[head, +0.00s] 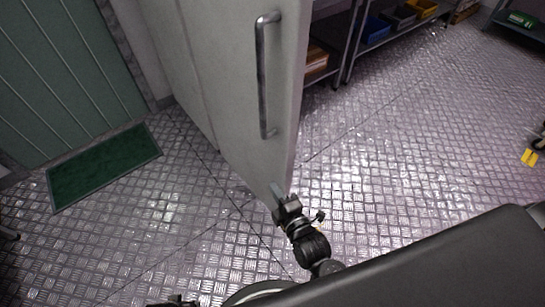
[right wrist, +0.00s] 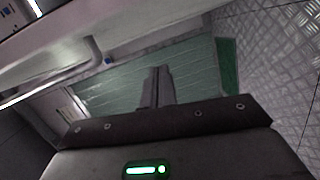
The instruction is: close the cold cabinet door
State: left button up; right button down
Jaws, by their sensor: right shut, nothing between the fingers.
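The pale cabinet door (head: 225,75) stands upright in the upper middle of the head view, its near edge towards me. A metal bar handle (head: 263,80) is fixed upright on it. The door stands out from the wall; the cabinet's inside is hidden. My right gripper (head: 278,192) is shut and empty at the door's lower near corner; I cannot tell whether it touches. In the right wrist view its fingers (right wrist: 158,88) are together, and a pale panel with a bar handle (right wrist: 95,52) crosses the upper left. I cannot make out my left gripper.
A green panelled wall (head: 65,75) and a green mat (head: 105,165) lie left of the door. A metal shelf rack (head: 352,50) with blue and yellow bins stands behind it on the right.

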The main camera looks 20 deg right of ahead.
aim_at(273, 149)
pick_arm(q)
jog(key=shift+w+d+r+b, duration=0.1)
jog(key=shift+w+r+b, duration=0.15)
jog(key=shift+r, duration=0.35)
jog(key=shift+w+r+b, duration=0.15)
jog(key=shift+w+r, duration=0.05)
jog(key=shift+r, duration=0.4)
pick_arm(e)
jog(key=shift+n+t, duration=0.5)
jog(key=shift+t, duration=0.1)
jog(key=w+r, duration=0.1)
jog(key=w, duration=0.3)
jog(key=w+d+r, duration=0.1)
jog(key=w, duration=0.2)
jog(key=w+d+r, duration=0.1)
jog(key=w+r, duration=0.1)
jog(key=w, duration=0.2)
jog(key=shift+w+d+r, duration=0.1)
jog(key=shift+w+d, duration=0.15)
jog(key=shift+w, duration=0.05)
jog(key=shift+d, duration=0.1)
